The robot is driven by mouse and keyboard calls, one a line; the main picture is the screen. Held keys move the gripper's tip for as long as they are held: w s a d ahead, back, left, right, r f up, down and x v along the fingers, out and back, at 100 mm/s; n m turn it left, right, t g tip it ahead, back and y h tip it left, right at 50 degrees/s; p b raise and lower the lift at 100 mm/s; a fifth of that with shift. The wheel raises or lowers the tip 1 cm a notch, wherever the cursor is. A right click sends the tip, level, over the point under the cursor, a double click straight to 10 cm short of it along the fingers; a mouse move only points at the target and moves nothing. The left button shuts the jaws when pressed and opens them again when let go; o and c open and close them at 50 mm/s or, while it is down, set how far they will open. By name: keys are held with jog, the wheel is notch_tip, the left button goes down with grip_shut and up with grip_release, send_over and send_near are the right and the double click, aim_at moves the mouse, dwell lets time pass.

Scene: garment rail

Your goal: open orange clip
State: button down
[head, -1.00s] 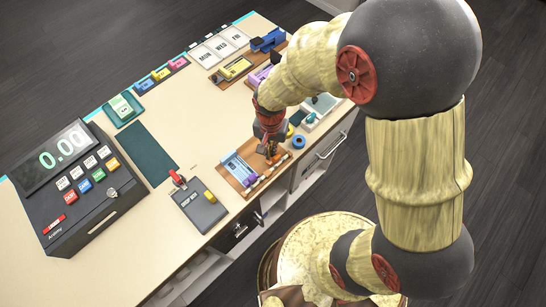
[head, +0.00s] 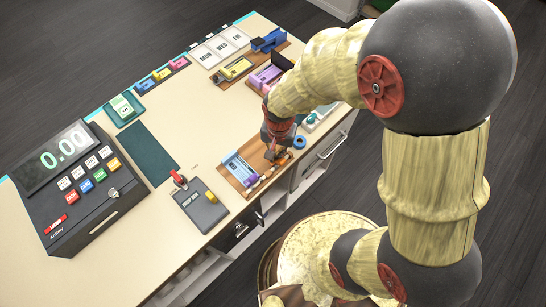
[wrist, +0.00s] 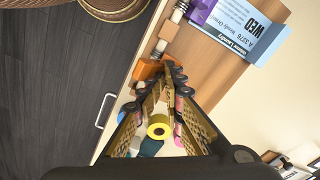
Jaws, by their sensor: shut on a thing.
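The orange clip (wrist: 148,69) shows in the wrist view at the edge of a wooden tray (wrist: 205,80), with part of it behind my fingertips. My gripper (wrist: 172,73) has its fingertips close together at the clip, shut on it. In the head view my gripper (head: 276,152) points down over the right end of the wooden tray (head: 225,175). There the clip is mostly hidden by the gripper.
A ticket marked WED (wrist: 245,30) and a purple piece (wrist: 202,10) lie on the tray. A yellow roll (wrist: 159,127) shows between my fingers, and a blue roll (head: 299,142) stands beside the gripper. A card terminal (head: 201,205) is left of the tray.

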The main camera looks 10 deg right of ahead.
jog(key=shift+g, duration=0.4)
jog(key=shift+s+d+f, duration=0.2)
jog(key=shift+s+d, duration=0.15)
jog(key=shift+s, duration=0.25)
jog(key=shift+s+d+f, duration=0.25)
jog(key=shift+s+d, duration=0.05)
jog(key=shift+s, duration=0.35)
jog(key=shift+s+d+f, duration=0.2)
jog(key=shift+s+d, duration=0.15)
jog(key=shift+s, duration=0.25)
notch_tip(320, 180, up, 10)
jog(key=s+d+p, duration=0.1)
jog(key=s+p, duration=0.1)
jog(key=p, duration=0.6)
jog(key=shift+d+f, duration=0.15)
jog(key=shift+d, duration=0.05)
